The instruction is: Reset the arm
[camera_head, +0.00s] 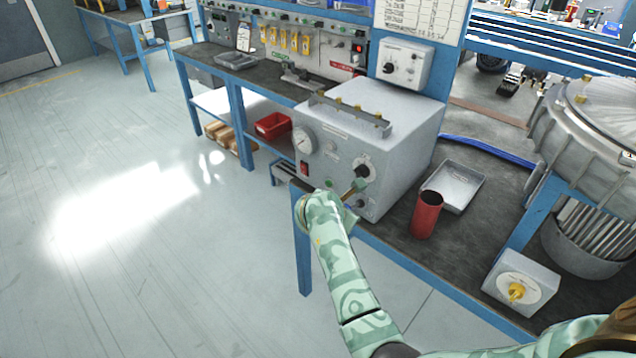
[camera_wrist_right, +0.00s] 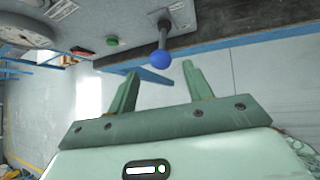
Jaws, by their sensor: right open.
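My right arm comes in from the bottom of the head view. Its right gripper (camera_head: 347,189) is at the front face of a grey control box (camera_head: 345,142) on the bench. In the wrist view the right gripper (camera_wrist_right: 159,82) is open, with nothing between its two green fingers. A lever with a blue ball end (camera_wrist_right: 161,58) sticks out from the box face just beyond the fingertips, apart from them. A green button (camera_wrist_right: 112,41) is to its left. My left gripper is not in view.
A yellow-knobbed box (camera_head: 520,282) sits near the bench's front edge. The floor at left is clear.

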